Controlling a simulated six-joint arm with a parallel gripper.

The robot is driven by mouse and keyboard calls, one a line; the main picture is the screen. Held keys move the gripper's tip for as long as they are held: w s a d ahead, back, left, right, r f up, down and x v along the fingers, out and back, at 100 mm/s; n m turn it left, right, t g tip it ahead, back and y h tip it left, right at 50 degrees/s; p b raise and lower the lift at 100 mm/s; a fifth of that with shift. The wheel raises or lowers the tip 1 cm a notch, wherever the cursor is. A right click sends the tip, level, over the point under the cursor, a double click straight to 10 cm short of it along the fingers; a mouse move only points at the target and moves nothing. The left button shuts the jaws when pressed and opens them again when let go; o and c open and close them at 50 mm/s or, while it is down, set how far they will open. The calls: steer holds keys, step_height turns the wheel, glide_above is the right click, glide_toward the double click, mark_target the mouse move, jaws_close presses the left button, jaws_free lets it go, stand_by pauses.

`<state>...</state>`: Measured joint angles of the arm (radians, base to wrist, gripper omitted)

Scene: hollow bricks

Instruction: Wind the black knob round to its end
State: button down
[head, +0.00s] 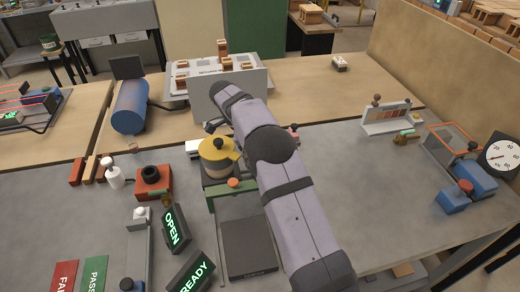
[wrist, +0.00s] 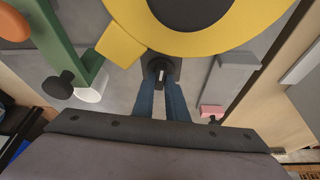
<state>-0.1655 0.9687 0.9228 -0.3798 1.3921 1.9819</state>
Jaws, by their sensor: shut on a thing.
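In the wrist view the black knob (wrist: 160,66), with a pale mark on its face, sits just below the rim of a yellow ring (wrist: 203,42). My gripper (wrist: 162,84) has its two blue fingers closed on this knob, one on either side. The fingers partly cover it. In the head view my arm hides the knob and the gripper, and the yellow-topped device (head: 216,149) shows just left of the arm.
A green frame (wrist: 57,48) with a second dark knob (wrist: 60,85) stands left in the wrist view. A pink block (wrist: 212,111) lies to the right. In the head view a red box (head: 153,187) and lit OPEN (head: 174,230) and READY (head: 192,275) signs stand left of my arm.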

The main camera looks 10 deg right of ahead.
steer(key=m+g+p, duration=0.1)
steer(key=m+p, duration=0.2)
steer(key=shift+w+y, duration=0.1)
steer(key=shift+y, duration=0.2)
steer(key=shift+m+p, duration=0.4)
steer(key=shift+m, duration=0.1)
steer(key=c, duration=1.8)
jaws_free()
steer(key=shift+o, duration=0.2)
step_height(320, 180, up, 10)
steer(key=p, duration=0.2)
steer(key=shift+p, duration=0.3)
